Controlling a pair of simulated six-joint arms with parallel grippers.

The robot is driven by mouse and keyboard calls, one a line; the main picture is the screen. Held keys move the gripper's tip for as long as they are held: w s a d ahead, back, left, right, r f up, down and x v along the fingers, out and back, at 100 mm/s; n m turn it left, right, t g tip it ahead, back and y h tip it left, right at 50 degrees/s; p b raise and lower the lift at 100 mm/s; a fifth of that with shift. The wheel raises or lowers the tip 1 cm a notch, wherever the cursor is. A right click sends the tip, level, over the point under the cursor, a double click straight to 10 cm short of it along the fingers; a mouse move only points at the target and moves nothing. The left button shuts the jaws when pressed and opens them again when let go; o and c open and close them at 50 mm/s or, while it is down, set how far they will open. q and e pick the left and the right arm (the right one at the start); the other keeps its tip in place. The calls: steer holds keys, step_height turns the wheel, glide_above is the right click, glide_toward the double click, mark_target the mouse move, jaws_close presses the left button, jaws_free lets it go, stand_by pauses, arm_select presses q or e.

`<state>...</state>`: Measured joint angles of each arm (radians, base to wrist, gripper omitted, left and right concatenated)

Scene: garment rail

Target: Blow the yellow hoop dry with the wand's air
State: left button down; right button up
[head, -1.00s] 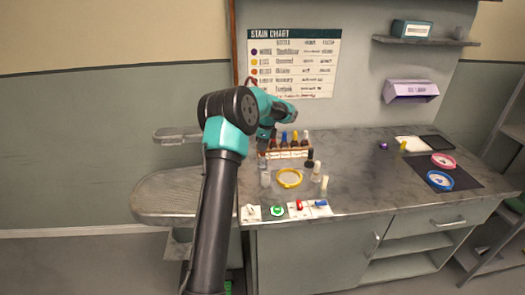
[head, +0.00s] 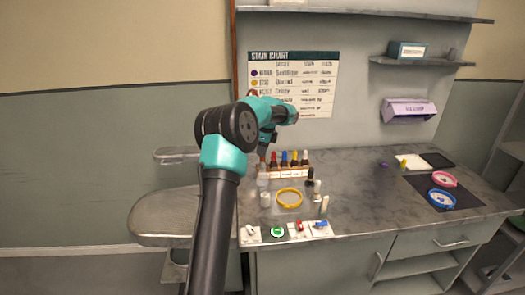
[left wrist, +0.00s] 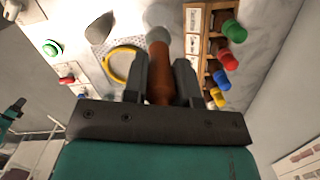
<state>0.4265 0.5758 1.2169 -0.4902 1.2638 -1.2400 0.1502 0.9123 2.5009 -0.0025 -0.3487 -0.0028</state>
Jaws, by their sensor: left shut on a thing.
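The yellow hoop (head: 289,206) lies flat on the grey counter, with pale cloth inside its ring. It also shows in the left wrist view (left wrist: 109,72), partly hidden by a finger. My left gripper (head: 265,150) is above the counter near the left end of the bottle rack, behind and left of the hoop. In the left wrist view it is shut on a brown cylinder (left wrist: 159,75) with a rounded grey end. I cannot tell whether this cylinder is the wand. It is apart from the hoop. My right gripper is not in view.
A rack (head: 287,174) of bottles with coloured caps stands behind the hoop. Small containers (head: 265,200) flank the hoop. White cards with small items (head: 300,228) lie along the front edge. Pink (head: 444,179) and blue (head: 441,200) hoops lie on a dark mat. The middle right counter is clear.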

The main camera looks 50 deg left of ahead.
arm_select(q)
steer(key=w+d, duration=0.2)
steer(key=d, duration=1.1)
steer(key=shift+w+d+r, duration=0.25)
steer(key=shift+w, duration=0.1)
steer(key=shift+f, duration=0.1)
steer(key=shift+f, duration=2.9)
